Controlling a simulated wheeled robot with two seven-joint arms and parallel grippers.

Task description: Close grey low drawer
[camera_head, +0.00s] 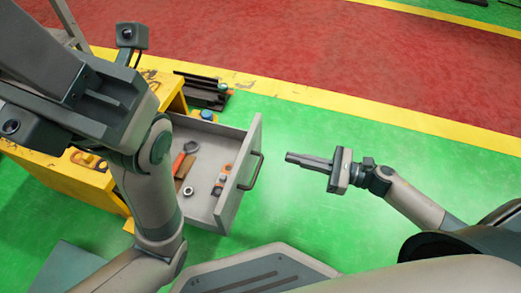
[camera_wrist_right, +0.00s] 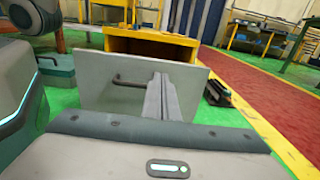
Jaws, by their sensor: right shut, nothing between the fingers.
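The grey low drawer (camera_head: 238,178) stands pulled out of the yellow cabinet (camera_head: 75,180), low over the green floor. Its front panel has a dark handle (camera_head: 252,170). Tools and rings lie inside it. My right gripper (camera_head: 290,157) is shut and empty, a short way to the right of the drawer front, pointing at it without visible contact. In the right wrist view the drawer front (camera_wrist_right: 95,98) and its handle (camera_wrist_right: 130,82) are ahead, with the shut fingers (camera_wrist_right: 160,85) right of the handle. My left arm covers part of the cabinet; its gripper's fingers are not visible.
Dark rails (camera_head: 203,92) lie on the floor behind the cabinet. A yellow line (camera_head: 330,100) borders a red floor area (camera_head: 300,45). The green floor right of the drawer is free around my right gripper.

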